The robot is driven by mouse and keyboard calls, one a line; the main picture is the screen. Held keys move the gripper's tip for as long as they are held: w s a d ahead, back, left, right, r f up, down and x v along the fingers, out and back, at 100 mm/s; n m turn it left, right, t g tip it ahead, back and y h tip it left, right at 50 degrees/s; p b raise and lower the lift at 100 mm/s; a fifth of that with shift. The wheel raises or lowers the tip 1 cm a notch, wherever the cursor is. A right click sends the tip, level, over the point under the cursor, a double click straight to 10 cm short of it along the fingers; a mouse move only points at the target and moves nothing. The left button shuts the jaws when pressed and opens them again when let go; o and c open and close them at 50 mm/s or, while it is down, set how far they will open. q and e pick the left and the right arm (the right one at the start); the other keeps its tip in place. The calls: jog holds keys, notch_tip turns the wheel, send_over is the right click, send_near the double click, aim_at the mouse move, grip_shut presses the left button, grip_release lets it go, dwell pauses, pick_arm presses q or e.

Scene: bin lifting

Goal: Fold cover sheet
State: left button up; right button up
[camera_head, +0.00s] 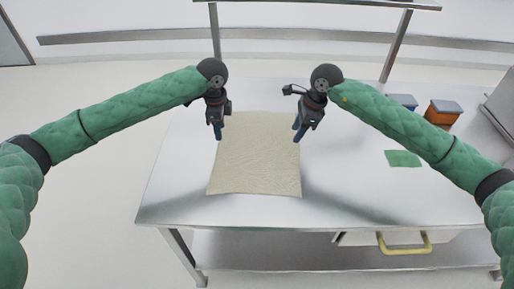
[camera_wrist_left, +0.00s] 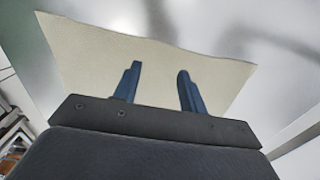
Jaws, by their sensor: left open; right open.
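The cover sheet (camera_head: 254,160) is a beige cloth lying flat and spread out on the metal table. My left gripper (camera_head: 218,135) is open and empty at the sheet's far left corner, pointing down. My right gripper (camera_head: 298,134) is open and empty at the sheet's far right edge, also pointing down. In the left wrist view, the two blue fingers (camera_wrist_left: 159,84) stand apart with the sheet (camera_wrist_left: 155,55) showing behind and between them. I cannot tell whether the fingertips touch the sheet.
A green cloth (camera_head: 403,159) lies at the right, under my right arm. An orange bin (camera_head: 442,112) and a blue-lidded bin (camera_head: 404,102) stand at the back right. A yellow handle (camera_head: 404,244) shows below the tabletop.

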aim_at(222, 147)
pick_arm(q)
jog(key=shift+f, duration=3)
pick_arm(e)
jog(key=shift+f, duration=2.95)
pick_arm(q)
jog(key=shift+f, duration=0.15)
pick_arm(e)
jog(key=shift+f, duration=0.2)
pick_arm(q)
jog(key=shift+c, duration=0.6)
pick_arm(e)
jog(key=shift+r, duration=0.1)
jog(key=shift+c, duration=0.6)
pick_arm(q)
grip_shut()
pick_arm(e)
grip_shut()
pick_arm(q)
jog(key=shift+r, duration=0.2)
pick_arm(e)
jog(key=shift+r, duration=0.1)
